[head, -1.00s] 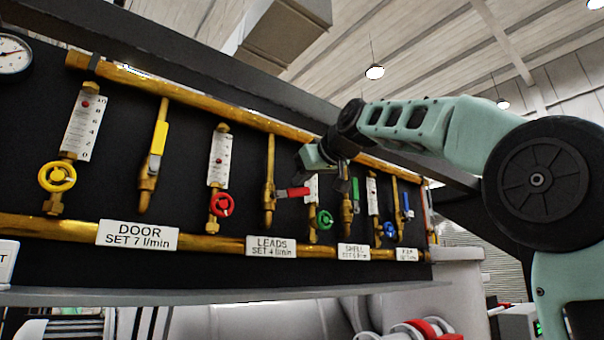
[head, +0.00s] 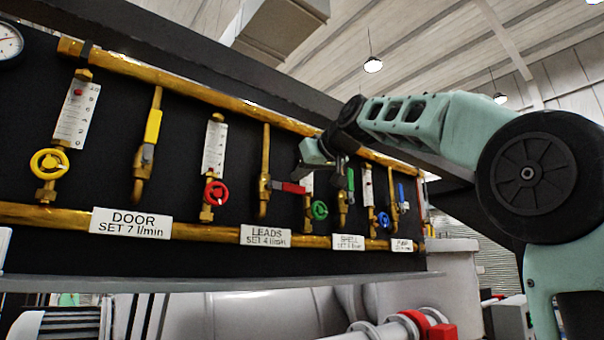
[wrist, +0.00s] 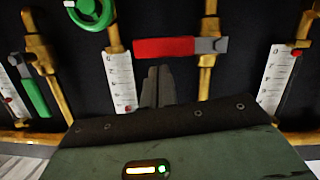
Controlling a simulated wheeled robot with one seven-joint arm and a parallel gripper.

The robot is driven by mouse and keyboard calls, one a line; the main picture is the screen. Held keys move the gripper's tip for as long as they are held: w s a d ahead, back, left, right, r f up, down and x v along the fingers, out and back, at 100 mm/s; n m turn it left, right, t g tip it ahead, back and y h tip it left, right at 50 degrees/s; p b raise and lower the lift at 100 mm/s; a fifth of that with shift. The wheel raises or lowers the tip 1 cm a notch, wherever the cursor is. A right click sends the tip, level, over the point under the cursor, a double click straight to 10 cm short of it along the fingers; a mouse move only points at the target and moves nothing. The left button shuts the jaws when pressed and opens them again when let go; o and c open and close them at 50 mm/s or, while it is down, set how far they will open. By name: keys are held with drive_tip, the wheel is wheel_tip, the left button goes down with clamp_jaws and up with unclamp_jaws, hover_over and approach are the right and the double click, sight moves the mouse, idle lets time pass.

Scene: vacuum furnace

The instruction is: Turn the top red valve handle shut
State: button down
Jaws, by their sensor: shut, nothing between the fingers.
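The red lever handle (head: 290,188) sits on the brass valve above the LEADS plate. It lies about level, crosswise to its upright pipe, with its free end to the right. In the wrist view, which is upside down, the red handle (wrist: 165,47) also lies crosswise, its grey part at the pipe. My gripper (wrist: 158,72) is shut and empty. Its fingertips are close to the handle's free end, on the upper side of the handle; I cannot tell if they touch it. In the head view, the fingertips are hard to make out.
A red handwheel (head: 216,193) is left of this valve. A green handwheel (head: 319,210) and a green lever (head: 350,180) are to its right. A yellow lever (head: 153,127) stands upright. Brass pipes run above and below; a grey ledge (head: 220,285) runs underneath.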

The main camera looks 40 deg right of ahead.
drive_tip(key=s+r, duration=0.5)
drive_tip(key=s, duration=0.4)
drive_tip(key=shift+s+d+r+b, duration=0.2)
drive_tip(key=shift+s+r+b, duration=0.15)
drive_tip(key=shift+s+r, duration=0.05)
